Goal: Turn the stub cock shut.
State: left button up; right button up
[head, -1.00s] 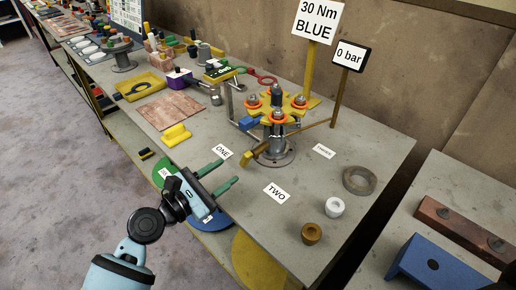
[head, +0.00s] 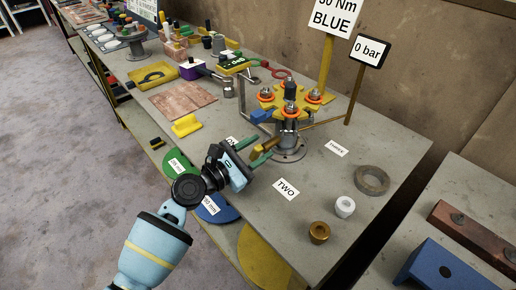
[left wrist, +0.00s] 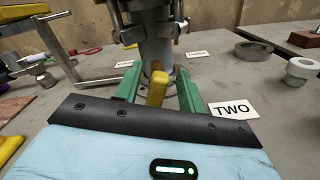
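The stub cock's yellow lever (head: 267,147) sticks out low from the front of the grey pipe stand (head: 289,151). My left gripper (head: 258,152) is at this lever, with its green fingers spread. In the left wrist view the lever (left wrist: 157,88) stands between the two green fingers (left wrist: 160,92), with a visible gap on each side. The fingers look open and not closed on it. The pipe's flanged top with yellow plates (head: 290,100) and orange rings is above. My right gripper is not in view.
A gauge sign reading "0 bar" (head: 367,50) stands behind the pipe. On the bench are a TWO card (head: 286,189), a grey ring (head: 372,180), a white cup (head: 344,206) and a brass cup (head: 318,232).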

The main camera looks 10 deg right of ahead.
pick_arm(q)
jog(key=shift+w+d, duration=0.2)
jog(key=shift+d, duration=0.1)
grip_shut()
jog(key=m, duration=0.1)
jog(key=m+b, duration=0.1)
jog(key=m, duration=0.1)
jog(key=shift+s+d+f+m, duration=0.2)
jog(key=shift+s+f+m, duration=0.1)
jog(key=shift+f+m, duration=0.1)
jog(key=shift+s+m+b, duration=0.1)
jog(key=shift+m+b, duration=0.3)
jog(key=shift+m, duration=0.5)
